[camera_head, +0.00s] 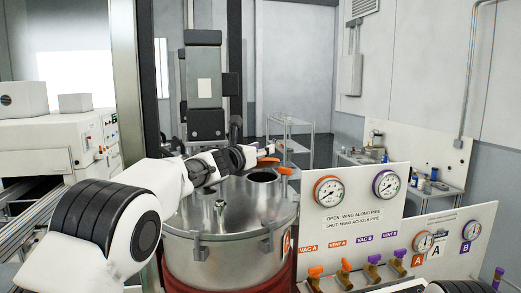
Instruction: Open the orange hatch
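The metal vessel (226,225) stands in the middle, with a flat lid on top. A round port (262,176) with a dark inside shows on the lid. A small orange piece (268,160) is at the far side of the port, close to the tip of my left gripper (250,156). A second orange piece (287,171) is at the port's right. I cannot tell which piece belongs to the hatch. My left gripper is small and partly hidden by its own wrist. Its fingers do not show clearly, nor whether they touch the orange. My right gripper is out of view.
A white panel (352,218) with gauges and orange and purple valve handles stands at the right front of the vessel. A dark column unit (204,88) rises behind it. White machines (60,140) are at the left. Shelves stand behind.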

